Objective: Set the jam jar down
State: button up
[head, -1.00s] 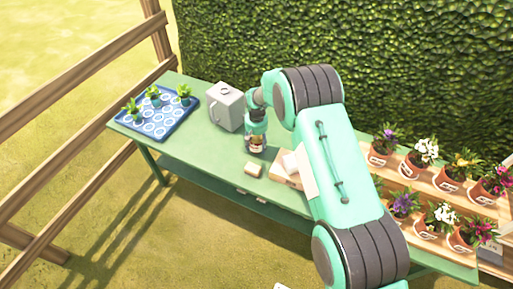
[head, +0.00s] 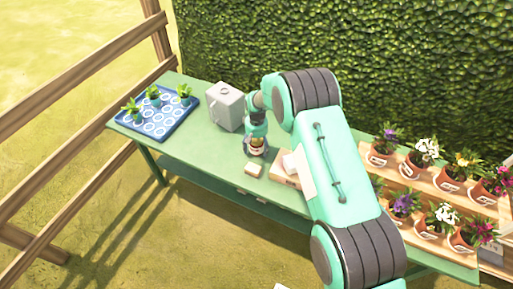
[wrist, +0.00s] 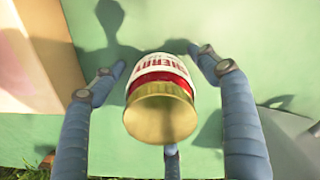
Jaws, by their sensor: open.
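The jam jar (head: 257,146) has a gold lid, red contents and a white label. It appears to stand upright on the green table (head: 190,135), near the middle. In the wrist view the jar (wrist: 162,100) shows lid-first, with part of the word "CHERRY" readable. My gripper (head: 256,148) is over the jar and open. In the wrist view its blue-grey fingers spread around the jar, with visible gaps at the left and right. A third finger shows behind the lid, and whether it touches the jar is unclear.
A grey watering can (head: 227,108) stands just left of the jar. A blue tray (head: 183,120) with small plants is at the left. Potted flowers fill a wooden rack (head: 410,190) at the right.

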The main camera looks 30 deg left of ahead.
jog(key=shift+r, duration=0.15)
notch_tip(320, 180, up, 12)
jog(key=shift+p, duration=0.9)
dwell(0.6)
